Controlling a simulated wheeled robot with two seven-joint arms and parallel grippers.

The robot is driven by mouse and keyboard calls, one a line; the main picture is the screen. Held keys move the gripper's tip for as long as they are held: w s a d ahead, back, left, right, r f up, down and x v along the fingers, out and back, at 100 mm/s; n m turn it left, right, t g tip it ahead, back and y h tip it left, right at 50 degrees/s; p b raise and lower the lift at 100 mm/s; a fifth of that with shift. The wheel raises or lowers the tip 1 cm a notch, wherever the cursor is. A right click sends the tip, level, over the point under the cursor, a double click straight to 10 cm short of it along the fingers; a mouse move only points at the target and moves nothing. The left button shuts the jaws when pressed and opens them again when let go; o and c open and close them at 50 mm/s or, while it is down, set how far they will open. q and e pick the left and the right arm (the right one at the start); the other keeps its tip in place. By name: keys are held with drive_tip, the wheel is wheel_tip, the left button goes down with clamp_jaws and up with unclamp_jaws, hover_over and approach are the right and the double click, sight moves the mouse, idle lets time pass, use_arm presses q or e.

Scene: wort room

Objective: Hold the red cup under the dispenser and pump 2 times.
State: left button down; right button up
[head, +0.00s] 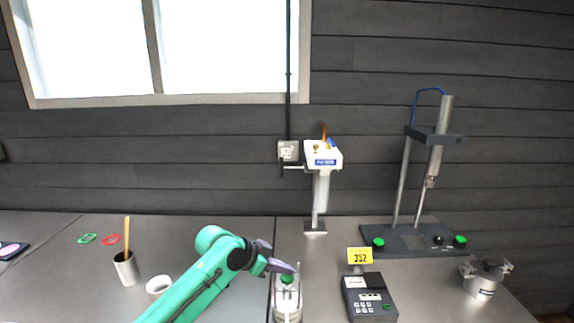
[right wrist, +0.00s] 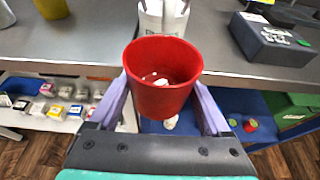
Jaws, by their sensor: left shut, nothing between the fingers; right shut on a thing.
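The red cup (right wrist: 163,82) is held between the two fingers of my right gripper (right wrist: 165,95), upright with its mouth toward the camera. Small whitish spots show inside it. The dispenser (head: 287,303) stands at the front edge of the bench, a pale body with a green top. It also shows in the right wrist view (right wrist: 163,16), just beyond the cup. My left gripper (head: 283,267) is shut and empty, directly over the green top; I cannot tell if it touches. The spout and the right gripper are not visible in the head view.
A keypad box (head: 370,298) with a yellow display sign (head: 360,256) stands right of the dispenser. A white cup (head: 158,287) and a cup holding a wooden stick (head: 127,270) stand left. A stand (head: 412,240) and a metal pot (head: 483,283) are farther right. Stocked shelves (right wrist: 65,100) lie below the bench.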

use_arm(q)
drive_tip(key=shift+f, duration=1.15)
drive_tip(key=shift+r, duration=1.7)
wheel_tip(320, 180, up, 6)
